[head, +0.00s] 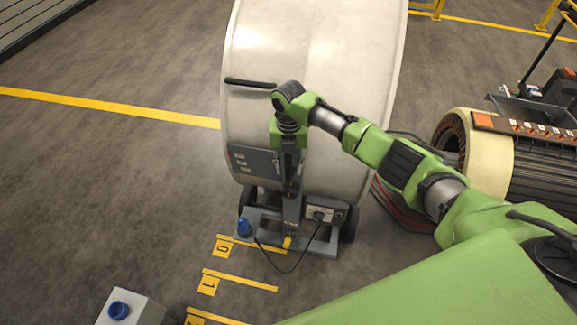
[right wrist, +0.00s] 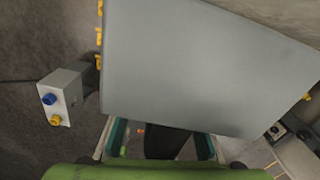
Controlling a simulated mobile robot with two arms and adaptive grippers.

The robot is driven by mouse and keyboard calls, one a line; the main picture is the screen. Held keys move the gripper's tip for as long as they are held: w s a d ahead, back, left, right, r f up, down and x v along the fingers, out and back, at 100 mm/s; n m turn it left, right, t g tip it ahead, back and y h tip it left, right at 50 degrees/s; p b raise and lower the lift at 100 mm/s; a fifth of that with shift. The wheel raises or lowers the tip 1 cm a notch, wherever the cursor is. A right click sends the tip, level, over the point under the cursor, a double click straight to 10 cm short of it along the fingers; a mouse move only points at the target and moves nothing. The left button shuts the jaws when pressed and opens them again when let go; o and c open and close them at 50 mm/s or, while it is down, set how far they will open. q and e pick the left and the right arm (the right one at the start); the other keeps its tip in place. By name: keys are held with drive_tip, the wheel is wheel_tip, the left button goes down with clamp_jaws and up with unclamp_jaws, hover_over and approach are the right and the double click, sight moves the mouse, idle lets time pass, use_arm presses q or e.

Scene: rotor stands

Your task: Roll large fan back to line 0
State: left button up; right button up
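The large fan (head: 320,60) is a big pale drum on a wheeled stand (head: 318,248) in the head view. The stand's front left part overlaps the yellow line 0 (head: 228,239), whose label shows on its left. A black bar handle (head: 250,83) sticks out from the drum's left side. My right gripper (head: 291,185) points down in front of the drum, close to the upright of the stand. In the right wrist view its fingers (right wrist: 162,146) are apart, with a dark part between them and a large grey panel (right wrist: 205,70) ahead. I cannot tell whether they touch it. My left gripper is out of view.
Line 1 (head: 240,280) and line 2 (head: 215,317) lie nearer. A grey box with a blue button (head: 135,308) stands at the bottom left. A striped cylindrical machine part (head: 545,165) stands on the right. The floor to the left is clear.

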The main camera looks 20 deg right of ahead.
drive_tip(key=shift+r, duration=0.2)
wheel_tip(320, 180, up, 12)
drive_tip(key=shift+f, duration=0.2)
idle(0.7)
